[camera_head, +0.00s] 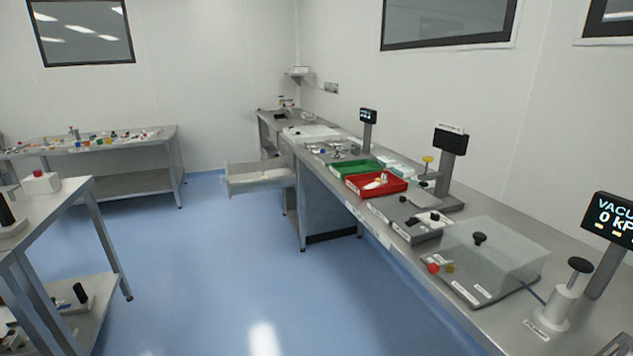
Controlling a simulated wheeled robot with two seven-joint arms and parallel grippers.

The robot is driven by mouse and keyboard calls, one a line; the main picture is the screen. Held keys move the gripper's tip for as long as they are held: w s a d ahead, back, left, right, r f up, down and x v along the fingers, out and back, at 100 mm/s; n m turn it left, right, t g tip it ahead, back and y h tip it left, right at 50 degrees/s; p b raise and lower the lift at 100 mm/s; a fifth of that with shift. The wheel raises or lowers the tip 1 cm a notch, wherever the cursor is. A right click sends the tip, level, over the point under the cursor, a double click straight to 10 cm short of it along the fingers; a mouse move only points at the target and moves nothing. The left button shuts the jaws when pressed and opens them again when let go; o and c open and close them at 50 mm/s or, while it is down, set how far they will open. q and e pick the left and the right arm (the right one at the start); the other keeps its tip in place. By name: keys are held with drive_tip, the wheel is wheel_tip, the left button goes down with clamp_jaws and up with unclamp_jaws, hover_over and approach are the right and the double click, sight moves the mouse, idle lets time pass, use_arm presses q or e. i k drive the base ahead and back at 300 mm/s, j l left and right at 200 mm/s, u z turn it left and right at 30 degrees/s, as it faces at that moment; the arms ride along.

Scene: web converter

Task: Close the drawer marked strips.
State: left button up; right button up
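An open metal drawer (258,182) juts out to the left from under the far part of the long steel bench (330,185), over the blue floor. Something pale lies inside it. Any marking on the drawer is too small to read, so I cannot tell if it says strips. Neither of my grippers is in view.
The bench along the right wall carries a green tray (357,169), a red tray (375,185), a clear box (490,255) and displays. A steel table (100,150) stands at the back left and a shelved table (65,195) at the near left. The floor between is clear.

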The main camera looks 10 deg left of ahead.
sight(244, 177)
drive_tip(key=i+j+u, duration=0.25)
drive_tip(key=i+j, duration=0.75)
drive_tip(key=j, duration=0.4)
drive_tip(key=i+j+u, duration=0.25)
drive_tip(key=i+j, duration=0.9)
drive_tip(key=i+j+z, duration=0.1)
drive_tip(key=i+j, duration=0.2)
drive_tip(key=i, duration=0.25)
drive_tip(key=i+j, duration=0.4)
drive_tip(key=i, duration=0.15)
drive_tip(key=l+z, duration=0.05)
